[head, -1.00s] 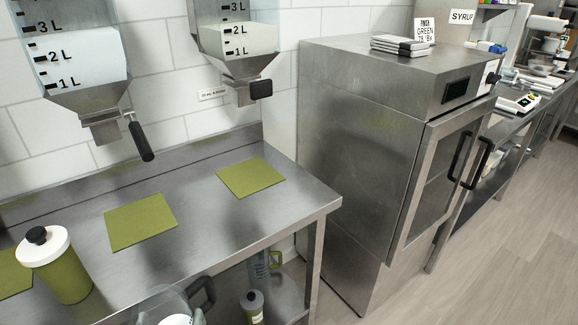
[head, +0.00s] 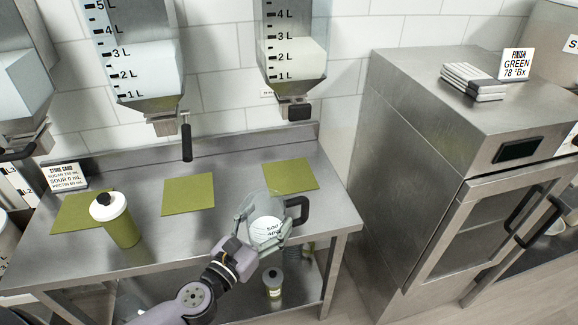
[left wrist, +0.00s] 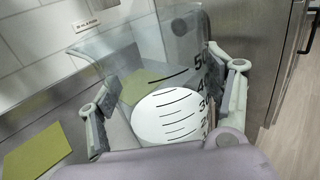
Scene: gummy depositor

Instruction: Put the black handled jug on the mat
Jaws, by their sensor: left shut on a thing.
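My left gripper (head: 263,223) is shut on the clear jug (head: 268,231), which has a black handle (head: 299,210) at its right and white contents or a white label with graduation marks. In the head view the jug is near the table's front edge, just in front of the right green mat (head: 291,175), and overlaps its near edge in the picture. In the left wrist view the jug (left wrist: 170,112) sits between the two fingers and looks upright or slightly tilted. Two more green mats, middle (head: 188,194) and left (head: 70,216), lie on the table. My right gripper is not in view.
A green bottle with a white lid (head: 121,226) stands by the left mat. Dispensers with a black lever (head: 187,142) and a black knob (head: 299,112) hang above the table. A steel cabinet (head: 405,150) stands right. The right and middle mats are empty.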

